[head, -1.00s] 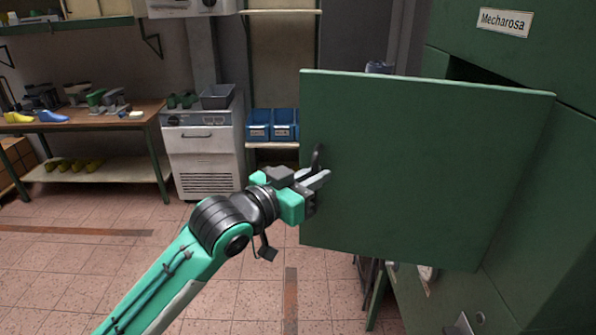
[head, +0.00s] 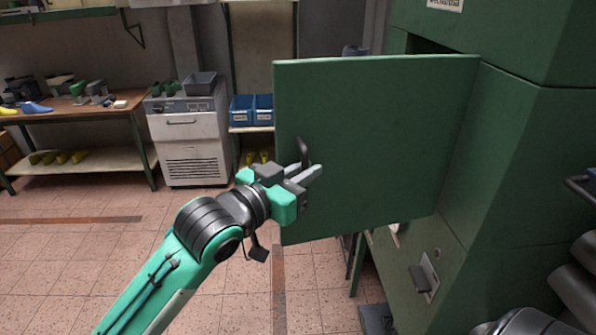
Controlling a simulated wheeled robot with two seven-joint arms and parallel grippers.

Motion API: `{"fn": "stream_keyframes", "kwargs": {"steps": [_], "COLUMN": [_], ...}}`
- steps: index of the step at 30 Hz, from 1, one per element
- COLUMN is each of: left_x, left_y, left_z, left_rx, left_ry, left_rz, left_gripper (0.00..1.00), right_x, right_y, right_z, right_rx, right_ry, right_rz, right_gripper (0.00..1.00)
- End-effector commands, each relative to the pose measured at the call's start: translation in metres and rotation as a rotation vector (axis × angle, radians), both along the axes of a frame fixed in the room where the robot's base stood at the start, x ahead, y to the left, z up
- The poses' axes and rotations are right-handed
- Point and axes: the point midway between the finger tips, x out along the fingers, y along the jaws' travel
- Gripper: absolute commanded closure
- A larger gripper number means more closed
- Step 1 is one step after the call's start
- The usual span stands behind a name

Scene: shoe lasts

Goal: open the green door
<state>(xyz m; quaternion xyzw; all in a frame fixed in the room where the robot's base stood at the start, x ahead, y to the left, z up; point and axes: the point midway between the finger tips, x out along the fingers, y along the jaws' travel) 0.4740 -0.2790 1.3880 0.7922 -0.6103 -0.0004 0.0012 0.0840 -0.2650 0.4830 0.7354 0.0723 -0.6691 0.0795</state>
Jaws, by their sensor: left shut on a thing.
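The green door (head: 385,140) of the green machine (head: 520,190) stands swung open, and its broad face fills the middle of the head view. A dark upright handle (head: 304,153) sits near its left edge. My left gripper (head: 308,174) is at that handle, with its fingers closed on it. The fingers partly hide the lower end of the handle. A dark opening shows above the door's top edge. My right gripper is not in view; grey and dark parts of my own body show at the lower right.
A white cabinet (head: 189,140) with a grey bin on top stands at the back left, beside a wooden workbench (head: 75,110) with shoe lasts. Blue bins (head: 252,109) sit on a shelf behind the door. The tiled floor at left is clear.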

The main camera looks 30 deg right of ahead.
Motion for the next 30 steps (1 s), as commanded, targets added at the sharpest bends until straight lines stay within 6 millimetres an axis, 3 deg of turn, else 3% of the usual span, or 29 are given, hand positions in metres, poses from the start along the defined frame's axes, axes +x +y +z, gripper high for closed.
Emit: {"fn": "stream_keyframes", "kwargs": {"steps": [7,8,10,22,26,30], "left_x": [-0.001,-0.001,-0.001,-0.002,-0.007,-0.016], "left_y": [-0.001,-0.001,-0.001,0.007,0.025,0.057], "left_z": [0.002,0.002,0.002,-0.002,-0.004,-0.006], "left_rx": [-0.004,-0.004,-0.003,-0.001,-0.001,0.000], "left_ry": [-0.002,-0.002,-0.002,0.000,-0.002,-0.004], "left_rz": [-0.003,-0.003,-0.003,0.000,-0.001,0.000], "left_gripper": [1.00,0.84,0.70,0.70,0.70,0.70], "right_x": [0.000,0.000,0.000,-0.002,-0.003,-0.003], "right_y": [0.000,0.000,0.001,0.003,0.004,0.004], "right_z": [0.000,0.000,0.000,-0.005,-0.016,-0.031], "right_rx": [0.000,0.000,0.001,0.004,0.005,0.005], "right_ry": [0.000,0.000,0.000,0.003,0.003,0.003], "right_rz": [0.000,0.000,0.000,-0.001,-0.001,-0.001], "right_gripper": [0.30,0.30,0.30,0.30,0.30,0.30]}}
